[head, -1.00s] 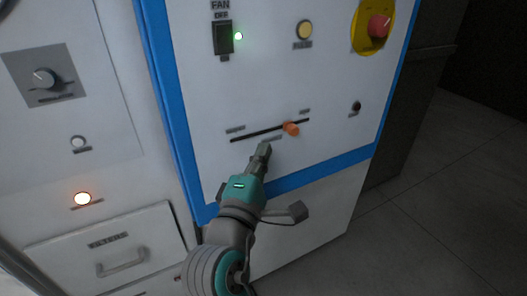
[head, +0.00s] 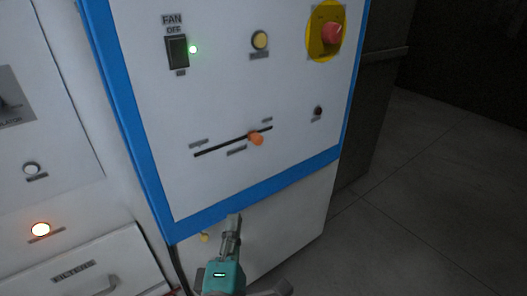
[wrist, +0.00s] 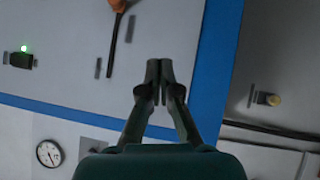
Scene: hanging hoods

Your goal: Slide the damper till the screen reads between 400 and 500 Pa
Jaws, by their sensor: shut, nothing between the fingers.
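The damper slider is an orange knob (head: 256,139) on a dark slanted slot (head: 222,145) in the white panel. In the head view the knob sits right of the slot's middle, toward its right end. The knob also shows at the top edge of the wrist view (wrist: 118,4), with the slot below it. My gripper (head: 234,219) is shut and empty, below the slot near the panel's blue lower border. In the wrist view my gripper's fingertips (wrist: 159,64) are together, apart from the knob. No pressure screen is in view.
The panel also holds a fan switch (head: 177,51) with a lit green lamp, a yellow button (head: 260,40) and a red emergency button (head: 332,33). A drawer (head: 85,270) is at lower left. Open floor (head: 430,200) lies at the right.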

